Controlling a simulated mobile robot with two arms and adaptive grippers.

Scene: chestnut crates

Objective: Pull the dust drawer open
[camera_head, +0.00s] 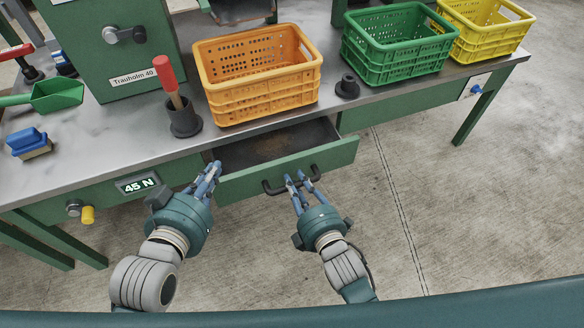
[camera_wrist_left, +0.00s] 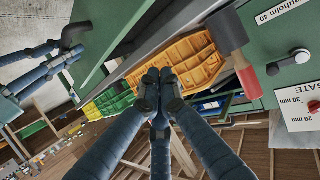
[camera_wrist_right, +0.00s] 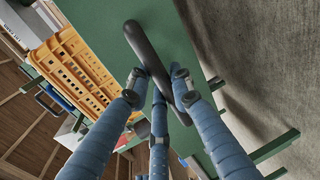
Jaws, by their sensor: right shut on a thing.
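The green dust drawer (camera_head: 232,184) stands partly out from under the bench top, and its dark inside shows. Its black bar handle (camera_head: 268,187) is on the front panel. My right gripper (camera_head: 299,177) is at the handle; in the right wrist view the handle (camera_wrist_right: 148,58) passes between its fingers, and it is shut on it. My left gripper (camera_head: 213,170) is beside the drawer's left end and holds nothing. In the left wrist view its fingertips (camera_wrist_left: 160,76) are together. Part of the handle is hidden behind my right fingers.
On the bench (camera_head: 100,150) stand an orange crate (camera_head: 262,97), a green crate (camera_head: 395,62), a yellow crate (camera_head: 490,40), a red-handled tool (camera_head: 166,75) in a dark cup, a blue brush (camera_head: 28,140) and a green scoop (camera_head: 55,95). The floor in front is clear.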

